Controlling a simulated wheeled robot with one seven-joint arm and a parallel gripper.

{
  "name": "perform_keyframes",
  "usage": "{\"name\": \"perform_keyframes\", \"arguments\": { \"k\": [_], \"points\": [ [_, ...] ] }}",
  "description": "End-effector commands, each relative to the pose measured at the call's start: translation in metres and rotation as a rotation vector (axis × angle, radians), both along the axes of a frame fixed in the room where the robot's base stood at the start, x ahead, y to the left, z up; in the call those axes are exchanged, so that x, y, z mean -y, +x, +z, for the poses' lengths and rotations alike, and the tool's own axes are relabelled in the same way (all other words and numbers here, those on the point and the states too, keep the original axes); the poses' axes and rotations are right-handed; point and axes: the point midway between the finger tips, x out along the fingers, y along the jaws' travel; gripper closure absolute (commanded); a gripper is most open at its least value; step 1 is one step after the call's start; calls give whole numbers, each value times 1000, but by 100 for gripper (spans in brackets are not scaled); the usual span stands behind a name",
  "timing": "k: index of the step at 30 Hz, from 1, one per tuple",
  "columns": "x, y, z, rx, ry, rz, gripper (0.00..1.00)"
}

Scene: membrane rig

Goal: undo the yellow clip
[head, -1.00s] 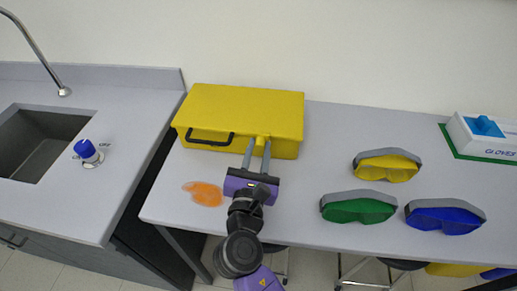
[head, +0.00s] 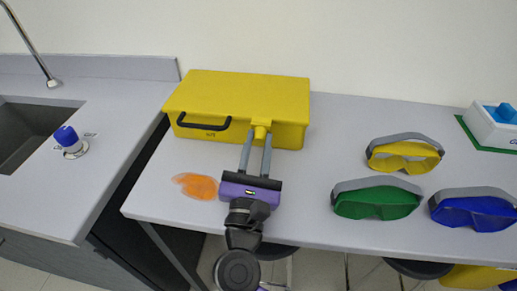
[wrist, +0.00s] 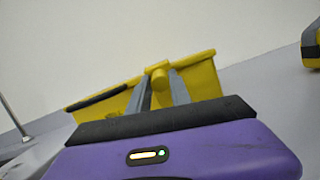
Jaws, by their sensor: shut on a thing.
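The yellow clip (head: 260,130) is on the front face of a closed yellow case (head: 240,93), right of the case's black handle (head: 204,123). My gripper (head: 258,140) reaches it from the front, with its two grey fingers on either side of the clip, shut on it. In the wrist view the rounded clip (wrist: 158,70) shows between the fingertips (wrist: 158,80), and the case (wrist: 200,75) fills the space behind. The exact contact at the fingertips is too small to tell.
An orange spill (head: 197,186) lies on the bench left of my gripper. Yellow (head: 405,155), green (head: 377,201) and blue goggles (head: 474,211) lie to the right. A glove box (head: 496,127) is at far right; a sink and blue knob (head: 67,138) are left.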

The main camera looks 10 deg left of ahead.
Motion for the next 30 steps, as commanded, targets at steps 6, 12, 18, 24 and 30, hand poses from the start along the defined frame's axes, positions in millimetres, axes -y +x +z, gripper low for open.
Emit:
{"name": "perform_keyframes", "arguments": {
  "k": [6, 12, 18, 24, 30],
  "points": [
    [0, 0, 0, 2, 0, 0, 100],
    [0, 0, 0, 2, 0, 0, 58],
    [0, 0, 0, 2, 0, 0, 53],
    [0, -3, -1, 1, 0, 0, 53],
    [-2, -29, -5, -1, 0, 3, 53]
  ]
}}
